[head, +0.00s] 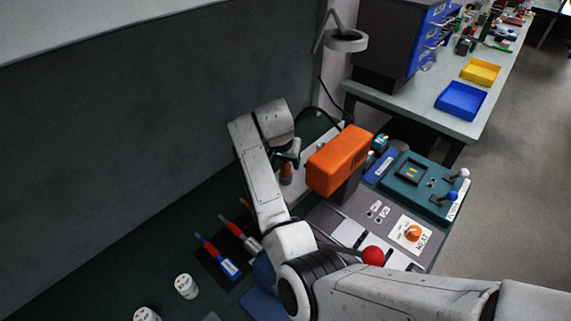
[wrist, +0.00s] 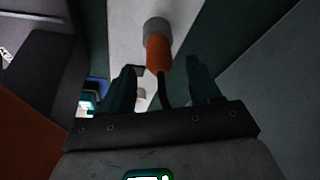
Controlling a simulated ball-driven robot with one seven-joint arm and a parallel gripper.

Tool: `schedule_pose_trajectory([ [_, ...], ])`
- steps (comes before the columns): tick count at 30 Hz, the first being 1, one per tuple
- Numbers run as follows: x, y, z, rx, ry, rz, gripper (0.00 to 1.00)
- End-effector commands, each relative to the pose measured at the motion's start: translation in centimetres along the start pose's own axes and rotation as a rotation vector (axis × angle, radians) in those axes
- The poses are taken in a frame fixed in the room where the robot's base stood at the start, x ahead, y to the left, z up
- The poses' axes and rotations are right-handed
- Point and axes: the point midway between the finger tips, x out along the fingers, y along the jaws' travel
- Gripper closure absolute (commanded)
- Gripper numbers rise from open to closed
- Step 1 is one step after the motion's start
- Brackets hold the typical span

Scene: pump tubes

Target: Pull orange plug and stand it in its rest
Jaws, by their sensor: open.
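The orange plug (wrist: 158,55) points out from a grey round collar (wrist: 157,28) on a pale panel (wrist: 120,20). A dark cable runs from its near end. In the head view the plug (head: 286,171) shows small beside the pale panel, partly behind my arm. My gripper (wrist: 161,68) is open, with one finger on each side of the plug's near end in the wrist view. I see no finger touching the plug; the depth between them is hard to judge. In the head view my gripper (head: 289,156) is partly hidden by my wrist. I cannot make out the plug's rest.
A large orange housing (head: 340,160) stands close right of my gripper, above a grey console with an orange dial (head: 412,233) and a red ball knob (head: 373,255). A teal unit (head: 415,180) is further right.

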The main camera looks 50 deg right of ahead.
Motion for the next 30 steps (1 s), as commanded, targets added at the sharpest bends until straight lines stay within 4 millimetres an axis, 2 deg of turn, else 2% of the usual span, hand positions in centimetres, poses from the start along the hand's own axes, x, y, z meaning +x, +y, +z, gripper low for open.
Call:
schedule_pose_trajectory([
  [6, -4.4, -0.1, 0.0, 0.0, 0.004, -0.003, 0.38],
  [12, -7.0, -0.1, 0.0, 0.001, 0.002, -0.002, 0.38],
  [18, -7.9, 0.0, 0.0, 0.0, 0.0, 0.0, 0.38],
  [30, -7.9, 0.0, 0.0, 0.0, 0.0, 0.0, 0.38],
])
